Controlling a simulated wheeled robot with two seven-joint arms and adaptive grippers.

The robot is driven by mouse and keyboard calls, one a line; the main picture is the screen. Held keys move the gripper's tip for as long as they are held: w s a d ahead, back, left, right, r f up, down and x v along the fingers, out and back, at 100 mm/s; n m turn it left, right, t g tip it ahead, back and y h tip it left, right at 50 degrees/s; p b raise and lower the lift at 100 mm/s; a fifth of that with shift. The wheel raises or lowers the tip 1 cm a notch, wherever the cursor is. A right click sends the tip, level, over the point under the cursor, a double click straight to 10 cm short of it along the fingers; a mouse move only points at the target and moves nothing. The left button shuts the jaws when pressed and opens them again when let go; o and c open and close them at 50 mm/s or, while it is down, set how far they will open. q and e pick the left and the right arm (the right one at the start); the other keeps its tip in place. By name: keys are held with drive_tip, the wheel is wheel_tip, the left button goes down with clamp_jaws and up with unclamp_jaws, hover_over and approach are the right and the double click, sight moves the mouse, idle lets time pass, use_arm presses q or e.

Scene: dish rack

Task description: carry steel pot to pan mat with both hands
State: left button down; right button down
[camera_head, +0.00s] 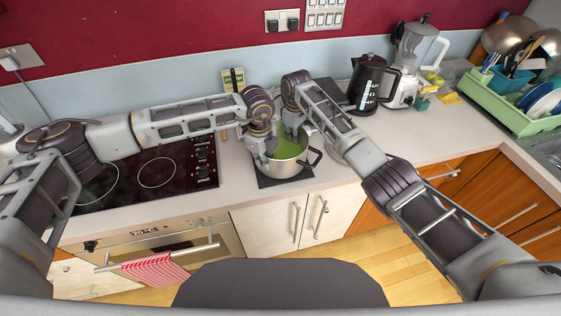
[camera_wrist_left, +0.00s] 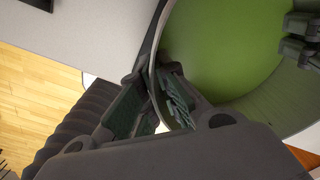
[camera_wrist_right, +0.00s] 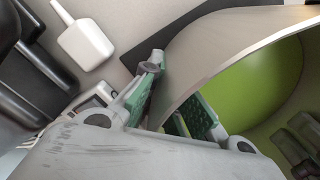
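The steel pot (camera_head: 286,166), with a green inside, is at the counter's front in the head view, upright over the dark pan mat (camera_head: 265,181). I cannot tell whether it rests on the mat. My left gripper (camera_head: 266,158) is at its left rim; in the left wrist view its fingers (camera_wrist_left: 153,90) pinch the rim (camera_wrist_left: 154,50). My right gripper (camera_head: 291,132) is at the far rim; in the right wrist view its fingers (camera_wrist_right: 172,98) straddle the pot wall (camera_wrist_right: 215,45) and appear closed on it. Most of the mat is hidden under the pot.
The black cooktop (camera_head: 155,170) lies left of the pot. A black kettle (camera_head: 367,85) and a blender (camera_head: 412,60) stand behind on the right, with a green dish rack (camera_head: 510,100) farther right.

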use_arm(q)
drive_tip(key=shift+f+b, duration=0.45)
use_arm(e)
drive_tip(key=shift+w+d+f, duration=0.1)
drive_tip(key=shift+d+f, duration=0.1)
drive_tip(key=shift+f, duration=0.3)
use_arm(q)
drive_tip(key=c, duration=2.1)
unclamp_jaws()
drive_tip(key=shift+s+f, duration=0.1)
use_arm(e)
drive_tip(key=c, duration=2.1)
unclamp_jaws()
drive_tip(key=shift+f, duration=0.1)
use_arm(q)
drive_tip(key=o, duration=0.5)
drive_tip(key=shift+c, duration=0.2)
use_arm(e)
drive_tip(key=o, duration=0.5)
drive_tip(key=shift+a, duration=0.1)
drive_tip(key=shift+c, duration=0.2)
use_arm(q)
drive_tip(key=shift+r, duration=0.2)
wheel_tip(320, 180, up, 12)
drive_tip(key=shift+f, duration=0.15)
drive_tip(key=shift+s+a, duration=0.1)
use_arm(e)
drive_tip(key=shift+r, duration=0.2)
drive_tip(key=shift+r, duration=5.9)
